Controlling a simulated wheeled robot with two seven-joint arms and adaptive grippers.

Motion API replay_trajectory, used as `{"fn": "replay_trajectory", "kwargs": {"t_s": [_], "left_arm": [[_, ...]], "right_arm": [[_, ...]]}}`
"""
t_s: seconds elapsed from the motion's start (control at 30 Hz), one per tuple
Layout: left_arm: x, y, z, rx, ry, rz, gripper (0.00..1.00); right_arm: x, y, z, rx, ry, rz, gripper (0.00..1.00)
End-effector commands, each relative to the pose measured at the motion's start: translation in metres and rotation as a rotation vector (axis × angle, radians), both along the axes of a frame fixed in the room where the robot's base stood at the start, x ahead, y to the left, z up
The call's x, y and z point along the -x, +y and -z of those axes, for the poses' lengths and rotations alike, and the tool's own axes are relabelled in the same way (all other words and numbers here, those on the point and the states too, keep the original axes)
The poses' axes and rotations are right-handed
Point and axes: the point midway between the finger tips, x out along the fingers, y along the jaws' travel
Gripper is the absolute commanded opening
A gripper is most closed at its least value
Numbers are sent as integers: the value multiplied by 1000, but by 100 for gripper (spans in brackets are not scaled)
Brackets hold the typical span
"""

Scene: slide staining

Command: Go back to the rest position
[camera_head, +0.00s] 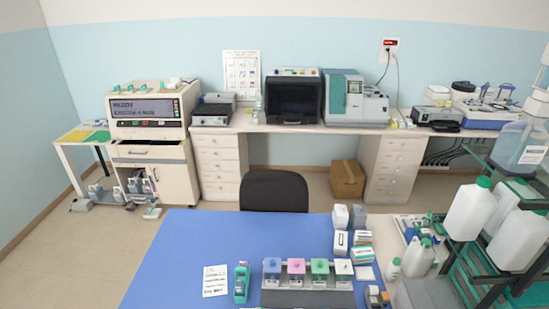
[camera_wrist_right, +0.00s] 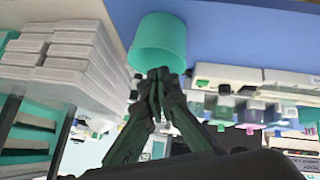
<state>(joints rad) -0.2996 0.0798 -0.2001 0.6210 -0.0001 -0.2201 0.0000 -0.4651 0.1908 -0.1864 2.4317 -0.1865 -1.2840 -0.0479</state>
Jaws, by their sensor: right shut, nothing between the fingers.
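My right gripper (camera_wrist_right: 160,75) shows in the right wrist view, with its dark fingertips brought together and nothing visible between them. A teal cup-like object (camera_wrist_right: 160,40) is seen just beyond the fingertips; I cannot tell whether they touch. Neither gripper shows in the head view, and my left gripper is in no view. On the blue mat (camera_head: 190,255) in the head view stands a row of staining jars with blue (camera_head: 271,265), pink (camera_head: 296,266), green (camera_head: 320,266) and white (camera_head: 344,267) tops.
A teal-and-white holder (camera_head: 241,282) and a written card (camera_head: 215,280) lie left of the jars. Bottles and small boxes (camera_head: 362,254) crowd the right. A rack holds large white jugs (camera_head: 468,220). A black chair (camera_head: 274,191) stands behind the table. The mat's left part is clear.

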Motion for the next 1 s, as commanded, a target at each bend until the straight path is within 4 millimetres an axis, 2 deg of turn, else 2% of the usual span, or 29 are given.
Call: {"fn": "replay_trajectory", "kwargs": {"t_s": [0.03, 0.13, 0.37, 0.4, 0.57, 0.77, 0.87, 0.97, 1.0], "left_arm": [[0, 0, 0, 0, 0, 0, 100], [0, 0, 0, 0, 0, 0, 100], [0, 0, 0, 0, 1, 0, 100], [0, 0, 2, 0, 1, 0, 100], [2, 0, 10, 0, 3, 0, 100], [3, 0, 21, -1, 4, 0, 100], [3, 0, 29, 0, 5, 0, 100], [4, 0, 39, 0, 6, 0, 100], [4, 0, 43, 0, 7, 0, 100]], "right_arm": [[18, 0, 12, -36, 52, 27, 0], [50, 3, 32, -98, 150, 73, 0], [115, 14, 63, -217, 341, 152, 0], [118, 16, 72, -227, 360, 156, 0], [105, 16, 124, -224, 372, 149, 0], [98, 19, 198, -227, 398, 140, 0], [99, 21, 249, -228, 417, 134, 0], [105, 23, 310, -230, 439, 126, 0], [110, 25, 337, -230, 450, 123, 0]]}}
